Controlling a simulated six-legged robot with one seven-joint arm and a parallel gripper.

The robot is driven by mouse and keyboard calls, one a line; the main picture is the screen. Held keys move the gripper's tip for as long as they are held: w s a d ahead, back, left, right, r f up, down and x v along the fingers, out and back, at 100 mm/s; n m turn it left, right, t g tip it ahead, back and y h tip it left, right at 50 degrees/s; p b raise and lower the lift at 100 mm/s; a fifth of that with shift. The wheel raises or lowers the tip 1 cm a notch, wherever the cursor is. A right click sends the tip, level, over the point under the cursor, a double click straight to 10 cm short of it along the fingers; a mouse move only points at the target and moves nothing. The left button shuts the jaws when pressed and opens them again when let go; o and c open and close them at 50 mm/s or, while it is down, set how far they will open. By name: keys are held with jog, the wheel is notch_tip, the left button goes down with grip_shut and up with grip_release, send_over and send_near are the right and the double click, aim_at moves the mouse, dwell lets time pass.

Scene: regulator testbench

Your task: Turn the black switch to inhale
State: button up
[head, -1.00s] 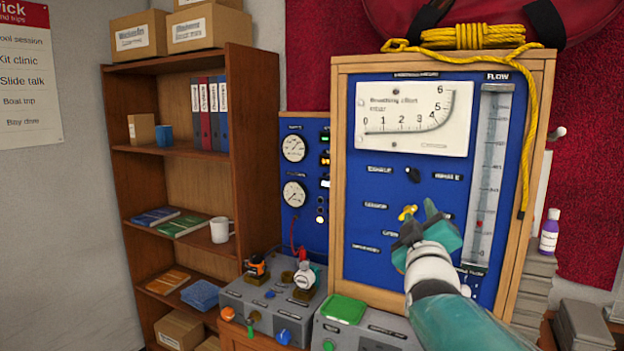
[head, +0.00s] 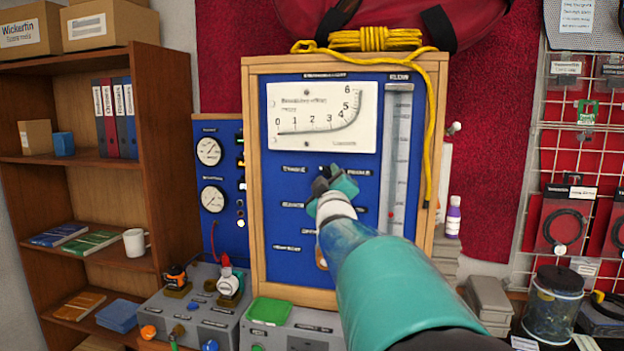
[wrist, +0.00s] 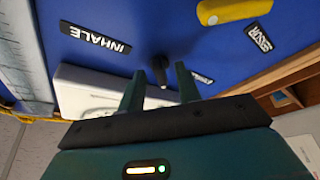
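The black switch (wrist: 159,67) is on the blue panel, at the top middle of the wrist view, which looks upside down. The white-on-black INHALE label (wrist: 95,38) is to its left there. Another label (wrist: 202,78) is partly hidden behind a finger. My gripper (wrist: 159,84) is open, with one finger on each side of the switch and visible gaps between. In the head view my gripper (head: 332,178) is at the panel below the gauge and largely hides the switch. The INHALE label (head: 358,171) shows just right of it, and the exhale label (head: 293,169) left.
The white gauge (head: 322,117) is above, and the flow tube (head: 396,150) is to the right. A yellow rope (head: 430,130) hangs over the wooden frame. A bench with regulators (head: 228,283) stands at the lower left.

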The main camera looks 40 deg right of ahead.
grip_shut()
jog(key=shift+m, duration=0.5)
jog(key=m+h, duration=0.1)
jog(key=m, duration=0.1)
jog(key=m+g+h, duration=0.1)
jog(key=m, duration=0.1)
jog(key=m+h, duration=0.1)
jog(key=m, duration=0.1)
jog(key=shift+w+a+f+g, duration=0.15)
jog(key=shift+w+a+g, duration=0.05)
jog(key=shift+w+g, duration=0.1)
jog(key=shift+w+a+m+g+h, duration=0.1)
jog(key=shift+m+g+h, duration=0.9)
jog(key=shift+m, duration=2.05)
jog(key=shift+w+a+m+g+h, duration=0.15)
jog(key=shift+m+g+h, duration=0.25)
jog(key=shift+m+g, duration=1.9)
jog(key=shift+w+a+m+g+h, duration=0.1)
jog(key=shift+m+g+h, duration=0.5)
jog(key=shift+m, duration=3.15)
